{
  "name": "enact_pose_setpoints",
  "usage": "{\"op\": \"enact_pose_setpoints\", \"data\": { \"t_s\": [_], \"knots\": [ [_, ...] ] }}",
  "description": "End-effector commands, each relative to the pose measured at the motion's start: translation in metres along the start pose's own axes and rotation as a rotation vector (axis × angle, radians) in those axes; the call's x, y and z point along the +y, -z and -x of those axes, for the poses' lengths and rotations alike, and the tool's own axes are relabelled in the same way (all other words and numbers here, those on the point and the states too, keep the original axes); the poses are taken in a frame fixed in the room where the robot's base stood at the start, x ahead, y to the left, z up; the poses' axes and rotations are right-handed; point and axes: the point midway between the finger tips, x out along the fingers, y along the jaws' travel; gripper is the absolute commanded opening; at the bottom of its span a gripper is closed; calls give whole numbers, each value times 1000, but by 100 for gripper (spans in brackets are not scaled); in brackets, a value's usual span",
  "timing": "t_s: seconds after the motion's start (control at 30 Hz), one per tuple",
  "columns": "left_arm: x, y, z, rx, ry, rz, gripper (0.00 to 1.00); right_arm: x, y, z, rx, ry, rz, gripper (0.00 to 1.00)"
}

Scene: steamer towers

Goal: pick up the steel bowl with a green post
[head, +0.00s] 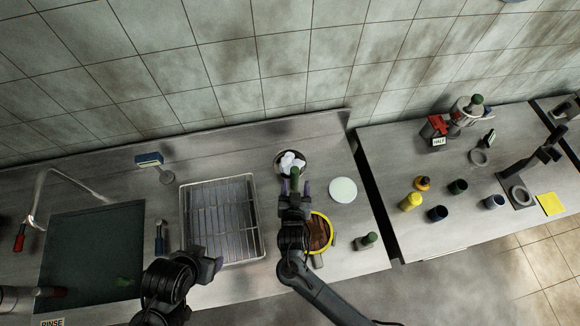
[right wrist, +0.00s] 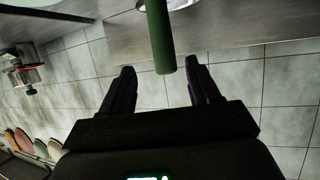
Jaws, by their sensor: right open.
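The steel bowl (head: 281,158) stands on the counter near the back wall with white items inside. Its green post (head: 295,174) rises on the side nearest me. My right gripper (head: 294,187) is open at the post. In the right wrist view the green post (right wrist: 160,35) comes down between the two fingertips (right wrist: 160,70), with a gap on each side. Only a small part of the steel bowl (right wrist: 178,4) shows at the top of that view. My left gripper (head: 212,262) is at the front edge of the rack, away from the bowl; its jaws are unclear.
A wire rack tray (head: 253,215) lies left of the bowl, a pale round disc (head: 343,190) to its right. A yellow-rimmed round steamer (head: 329,232) sits beside my right arm. A green-topped weight (head: 367,240) stands near the front edge. A gap separates the right counter.

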Motion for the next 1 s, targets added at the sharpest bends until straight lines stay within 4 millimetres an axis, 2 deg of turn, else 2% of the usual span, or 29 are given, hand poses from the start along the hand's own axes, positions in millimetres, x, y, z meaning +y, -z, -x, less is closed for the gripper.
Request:
{"op": "enact_pose_setpoints", "data": {
  "t_s": [0.4, 0.73, 0.77, 1.0],
  "knots": [
    [-1, 1, 3, 1, 4, -2, 64, -6, 1, -42, 0, 0, 2, 61],
    [1, 2, 3, 2, -4, 7, 64, -6, 1, -47, -1, 1, 0, 61],
    [1, 2, 3, 2, -5, 8, 64, -6, 1, -47, -1, 1, 0, 60],
    [2, 2, 3, 3, -6, 9, 64, -5, 0, -47, -1, 0, 0, 23]
  ]
}}
